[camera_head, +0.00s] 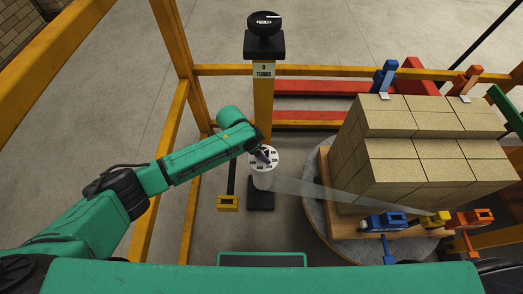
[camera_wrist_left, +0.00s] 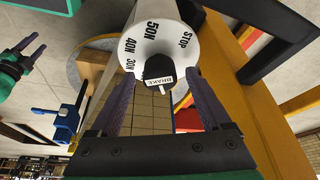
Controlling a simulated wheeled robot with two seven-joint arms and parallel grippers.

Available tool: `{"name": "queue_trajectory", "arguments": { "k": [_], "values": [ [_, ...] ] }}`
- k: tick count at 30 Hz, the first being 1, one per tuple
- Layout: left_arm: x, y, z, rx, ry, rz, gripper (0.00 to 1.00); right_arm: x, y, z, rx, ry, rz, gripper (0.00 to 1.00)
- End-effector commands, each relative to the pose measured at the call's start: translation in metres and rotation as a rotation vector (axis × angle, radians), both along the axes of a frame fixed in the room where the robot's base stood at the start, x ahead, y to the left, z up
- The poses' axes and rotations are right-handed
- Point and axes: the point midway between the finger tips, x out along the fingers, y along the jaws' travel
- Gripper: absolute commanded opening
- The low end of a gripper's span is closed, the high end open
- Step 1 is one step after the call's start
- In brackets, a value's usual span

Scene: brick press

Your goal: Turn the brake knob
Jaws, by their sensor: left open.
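The brake knob (camera_wrist_left: 158,70) is black with a white BRAKE label. It sits on a white round dial (camera_wrist_left: 150,40) marked STOP, 50N, 40N and 30N. In the head view the dial (camera_head: 257,165) tops a white post, and my left gripper (camera_head: 264,155) is over it and partly hides it. In the left wrist view my left gripper (camera_wrist_left: 162,82) is open, with one dark finger on each side of the knob. I cannot tell whether the fingers touch it.
A stack of tan bricks (camera_head: 410,130) stands on a wooden pallet on a round grey turntable (camera_head: 318,195) to the right. Blue (camera_head: 384,222), yellow and orange clamps sit around it. A yellow post with a black knob (camera_head: 264,24) stands behind the dial. Yellow rails surround the area.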

Motion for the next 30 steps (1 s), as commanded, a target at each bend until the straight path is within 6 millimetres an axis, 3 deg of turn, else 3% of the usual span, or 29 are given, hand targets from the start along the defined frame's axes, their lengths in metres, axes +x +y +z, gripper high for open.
{"name": "queue_trajectory", "arguments": {
  "k": [2, 8, 20, 30],
  "values": [
    [0.0, 0.0, 0.0, 0.0, 0.0, 0.0, 0.77, 0.0, 0.0, 0.0, 0.0, 0.0, 0.0, 0.5],
    [0.0, 0.0, 0.0, 0.0, 0.0, 0.001, 0.01, 0.0, 0.0, 0.0, 0.0, 0.0, 0.0, 0.5],
    [0.001, 0.0, 0.0, -0.001, 0.001, -0.058, 0.0, 0.0, 0.002, -0.003, 0.002, 0.0, 0.001, 0.5],
    [0.002, 0.0, -0.002, -0.002, 0.0, -0.289, 0.0, 0.0, 0.003, -0.018, 0.005, 0.0, 0.001, 0.5]
  ]
}}
